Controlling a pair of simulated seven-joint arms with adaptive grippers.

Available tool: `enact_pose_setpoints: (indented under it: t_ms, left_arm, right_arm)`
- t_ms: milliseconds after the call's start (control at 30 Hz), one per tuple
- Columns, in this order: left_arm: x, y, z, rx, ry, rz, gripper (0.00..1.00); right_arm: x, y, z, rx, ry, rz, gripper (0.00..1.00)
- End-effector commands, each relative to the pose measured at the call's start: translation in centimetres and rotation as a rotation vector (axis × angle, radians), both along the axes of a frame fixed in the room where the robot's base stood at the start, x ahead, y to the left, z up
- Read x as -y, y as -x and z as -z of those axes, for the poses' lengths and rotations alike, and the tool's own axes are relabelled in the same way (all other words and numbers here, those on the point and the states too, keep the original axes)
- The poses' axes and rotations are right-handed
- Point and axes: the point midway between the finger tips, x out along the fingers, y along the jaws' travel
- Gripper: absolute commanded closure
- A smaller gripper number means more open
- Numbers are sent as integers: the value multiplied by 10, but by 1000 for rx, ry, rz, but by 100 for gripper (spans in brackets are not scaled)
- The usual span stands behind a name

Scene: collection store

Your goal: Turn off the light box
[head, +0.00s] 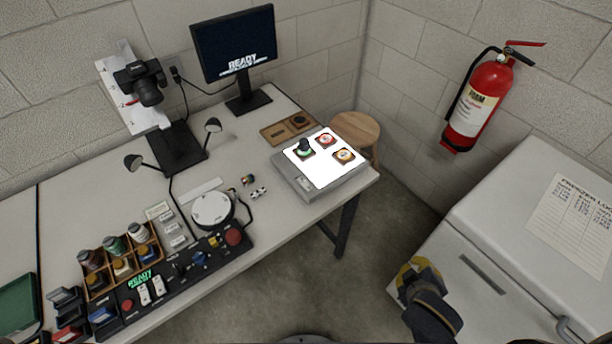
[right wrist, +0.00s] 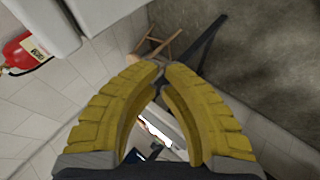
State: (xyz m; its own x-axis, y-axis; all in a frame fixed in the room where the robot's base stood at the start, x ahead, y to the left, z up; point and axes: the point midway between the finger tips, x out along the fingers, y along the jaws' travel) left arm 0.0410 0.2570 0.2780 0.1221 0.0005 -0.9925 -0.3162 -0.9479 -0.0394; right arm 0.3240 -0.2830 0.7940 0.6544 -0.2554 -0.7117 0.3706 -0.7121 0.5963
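The light box (head: 348,184) sits at the right end of the bench in the head view. Its top panel glows white, and its grey front side carries a small control (head: 304,183). On the lit panel are a red-labelled item (head: 326,140), a yellow-labelled item (head: 344,156) and a dark knobbed piece (head: 304,148). My right gripper (head: 408,270) is well apart from the box, to its lower right, near the white cabinet. Its yellow fingertips meet in the right wrist view (right wrist: 164,68), with nothing visible held. My left gripper is not in view.
A white cabinet (head: 480,262) stands at the right, with a fire extinguisher (head: 480,105) on the wall above. A wooden stool (head: 357,130) is behind the box. A control panel (head: 185,268), camera stand (head: 176,148) and monitor (head: 234,45) occupy the bench (head: 275,215).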

Motion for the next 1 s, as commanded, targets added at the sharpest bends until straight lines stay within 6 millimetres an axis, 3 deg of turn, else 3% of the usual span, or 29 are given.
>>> enact_pose_setpoints:
  t_ms: [333,633,800,1000]
  left_arm:
    - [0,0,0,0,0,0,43]
    - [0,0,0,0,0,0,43]
    - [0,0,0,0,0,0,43]
    - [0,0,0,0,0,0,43]
  right_arm:
    - [-78,-76,-8,186,-263,-164,100]
    - [-166,-144,-44,374,-632,-343,100]
    - [-194,-167,-65,438,-804,-403,100]
    - [-210,-182,-83,481,-939,-437,100]
